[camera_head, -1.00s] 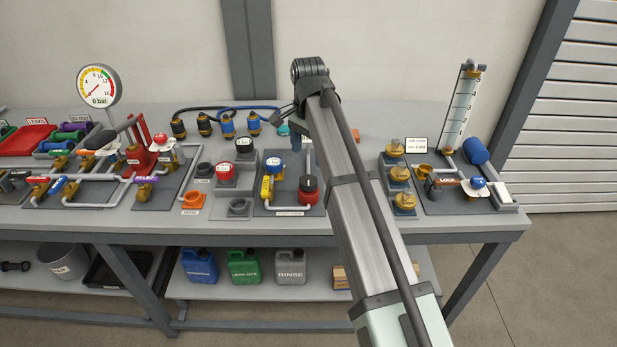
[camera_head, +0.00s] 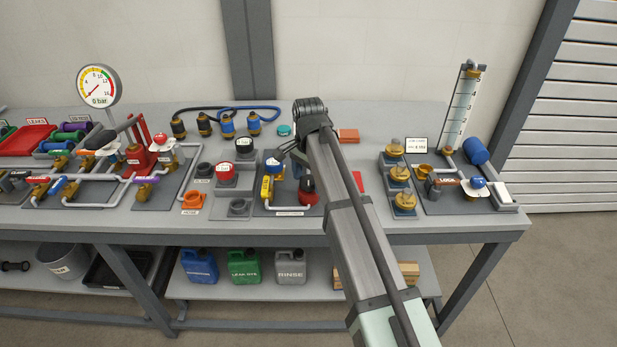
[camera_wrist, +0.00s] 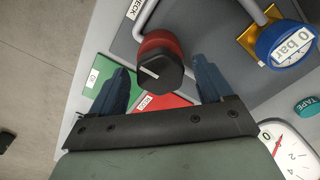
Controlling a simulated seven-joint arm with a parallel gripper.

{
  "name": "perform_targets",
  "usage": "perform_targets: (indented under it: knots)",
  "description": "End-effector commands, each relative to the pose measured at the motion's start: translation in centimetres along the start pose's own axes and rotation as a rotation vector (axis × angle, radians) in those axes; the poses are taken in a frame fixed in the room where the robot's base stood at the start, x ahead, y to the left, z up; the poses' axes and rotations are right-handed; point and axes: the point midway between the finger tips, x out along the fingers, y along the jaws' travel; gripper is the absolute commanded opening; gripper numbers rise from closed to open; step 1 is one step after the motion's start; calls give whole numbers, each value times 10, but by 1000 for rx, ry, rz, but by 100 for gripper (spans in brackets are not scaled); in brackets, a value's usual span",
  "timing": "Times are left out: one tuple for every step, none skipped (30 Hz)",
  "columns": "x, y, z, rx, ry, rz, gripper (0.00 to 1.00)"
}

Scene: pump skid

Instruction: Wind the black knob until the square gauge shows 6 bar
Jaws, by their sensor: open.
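The black knob (camera_wrist: 160,68) has a white pointer line and sits on a red body. In the head view the knob (camera_head: 308,184) is partly covered by my arm. My gripper (camera_wrist: 160,63) is open, with one dark blue finger on each side of the knob. It is empty, and I cannot tell whether the fingers are level with the knob. The square gauge (camera_wrist: 292,154) is white with a red needle and is cut off at the lower right of the wrist view. Its reading is unclear. My arm seems to hide it in the head view.
Green (camera_wrist: 103,80) and red (camera_wrist: 150,103) plates lie near the fingers. A teal TAPE piece (camera_wrist: 307,107) is close by. Brass fittings (camera_head: 402,174) stand right of my arm.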

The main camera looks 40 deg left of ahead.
Motion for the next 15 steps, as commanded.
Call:
perform_targets:
  knots:
    - [0, 0, 0, 0, 0, 0, 79]
    - [0, 0, 0, 0, 0, 0, 77]
    - [0, 0, 0, 0, 0, 0, 73]
    - [0, 0, 0, 0, 0, 0, 70]
    - [0, 0, 0, 0, 0, 0, 67]
    - [0, 0, 0, 0, 0, 0, 63]
    - [0, 0, 0, 0, 0, 0, 60]
    - [0, 0, 0, 0, 0, 0, 57]
    - [0, 0, 0, 0, 0, 0, 54]
    - [0, 0, 0, 0, 0, 0, 51]
    - [0, 0, 0, 0, 0, 0, 48]
    - [0, 0, 0, 0, 0, 0, 44]
    - [0, 0, 0, 0, 0, 0, 41]
    - [0, 0, 0, 0, 0, 0, 38]
    - [0, 0, 0, 0, 0, 0, 34]
